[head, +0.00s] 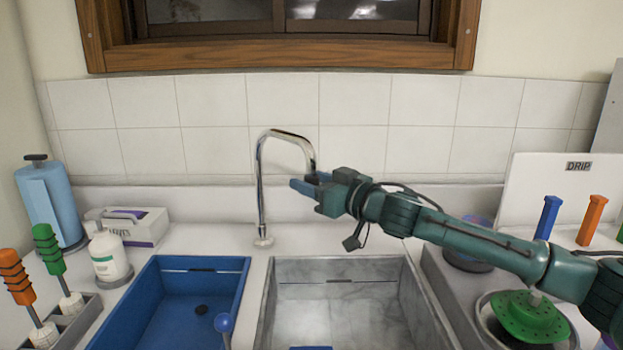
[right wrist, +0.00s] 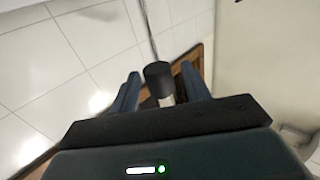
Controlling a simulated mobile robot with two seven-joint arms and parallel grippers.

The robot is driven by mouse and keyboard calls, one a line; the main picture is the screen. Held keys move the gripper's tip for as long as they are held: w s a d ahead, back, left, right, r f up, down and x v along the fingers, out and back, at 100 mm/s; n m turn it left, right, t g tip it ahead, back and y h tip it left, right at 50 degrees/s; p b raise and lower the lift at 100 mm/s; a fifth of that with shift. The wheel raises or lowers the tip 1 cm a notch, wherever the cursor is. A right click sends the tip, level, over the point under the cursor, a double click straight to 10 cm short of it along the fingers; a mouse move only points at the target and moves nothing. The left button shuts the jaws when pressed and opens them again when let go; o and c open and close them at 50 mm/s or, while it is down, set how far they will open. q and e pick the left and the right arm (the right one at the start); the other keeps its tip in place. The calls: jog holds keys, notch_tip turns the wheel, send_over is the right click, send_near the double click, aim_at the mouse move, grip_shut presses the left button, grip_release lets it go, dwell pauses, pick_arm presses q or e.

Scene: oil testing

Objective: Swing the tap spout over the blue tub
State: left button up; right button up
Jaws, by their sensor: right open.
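The chrome tap (head: 261,200) rises from the counter between the two basins. Its curved spout (head: 287,137) points right, toward the grey marbled basin (head: 335,268). The blue tub (head: 165,310) is left of the tap. My right gripper (head: 308,186) is at the spout's hanging end, reaching in from the right. In the right wrist view, the dark spout tip (right wrist: 158,72) lies between my two open fingers, with gaps visible on both sides. Contact is not apparent there. My left gripper is not in view.
A white bottle (head: 108,256), a glove box (head: 130,226) and a blue roll (head: 50,202) stand at left. Orange and green handled tools (head: 47,249) sit front left. A green perforated disc (head: 529,317) is at right. The tiled wall (head: 213,150) is close behind the tap.

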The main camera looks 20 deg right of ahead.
jog(key=shift+w, duration=0.2)
grip_shut()
dwell(0.5)
